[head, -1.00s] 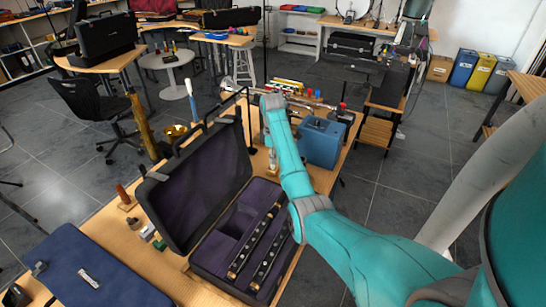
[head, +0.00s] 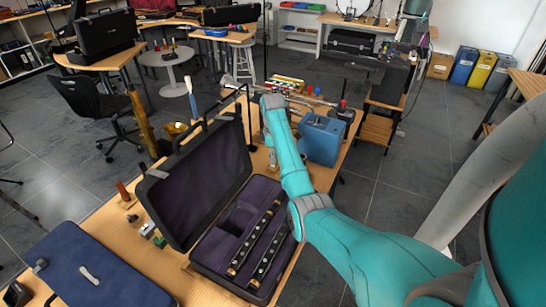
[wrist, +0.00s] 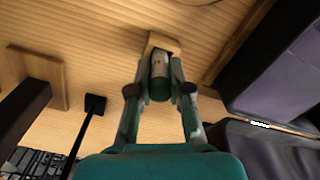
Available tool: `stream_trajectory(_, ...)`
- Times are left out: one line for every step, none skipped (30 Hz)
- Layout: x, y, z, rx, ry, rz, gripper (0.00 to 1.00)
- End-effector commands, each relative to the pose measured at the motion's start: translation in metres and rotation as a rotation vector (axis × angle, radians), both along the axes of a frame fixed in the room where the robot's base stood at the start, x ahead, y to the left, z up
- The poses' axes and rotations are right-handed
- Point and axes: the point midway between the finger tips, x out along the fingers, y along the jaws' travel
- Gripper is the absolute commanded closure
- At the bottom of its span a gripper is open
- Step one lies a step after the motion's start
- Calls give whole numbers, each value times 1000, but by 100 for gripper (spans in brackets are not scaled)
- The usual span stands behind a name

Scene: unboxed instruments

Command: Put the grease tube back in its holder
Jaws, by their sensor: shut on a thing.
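My gripper (wrist: 160,76) is shut on the grease tube (wrist: 160,66), a small cylinder with a green end and a greyish label, seen in the wrist view. One finger lies along each side of it. The holder (wrist: 163,38), a small pale wooden block on the bench, shows just beyond the far end of the tube. I cannot tell whether the tube touches the block or is inside it. In the head view my arm hides most of the gripper and the tube.
An open black instrument case (head: 205,245) with purple lining stands close by on the bench (head: 100,215). A blue box (head: 320,138) is right of my arm. A closed blue case (head: 90,270) lies at the near left. A black stand foot (wrist: 95,103) is left of my gripper.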

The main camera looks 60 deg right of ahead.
Motion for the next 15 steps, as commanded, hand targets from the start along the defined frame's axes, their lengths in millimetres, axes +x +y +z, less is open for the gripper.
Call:
stream_trajectory(0,0,0,0,0,0,100)
stream_trajectory(0,0,0,0,0,0,100)
stream_trajectory(0,0,0,0,0,0,100)
stream_trajectory(0,0,0,0,0,0,100)
stream_trajectory(0,0,0,0,0,0,100)
stream_trajectory(0,0,0,0,0,0,100)
stream_trajectory(0,0,0,0,0,0,100)
stream_trajectory(0,0,0,0,0,0,80)
stream_trajectory(0,0,0,0,0,0,70)
stream_trajectory(0,0,0,0,0,0,62)
stream_trajectory(0,0,0,0,0,0,55)
stream_trajectory(0,0,0,0,0,0,53)
stream_trajectory(0,0,0,0,0,0,53)
stream_trajectory(0,0,0,0,0,0,53)
stream_trajectory(0,0,0,0,0,0,53)
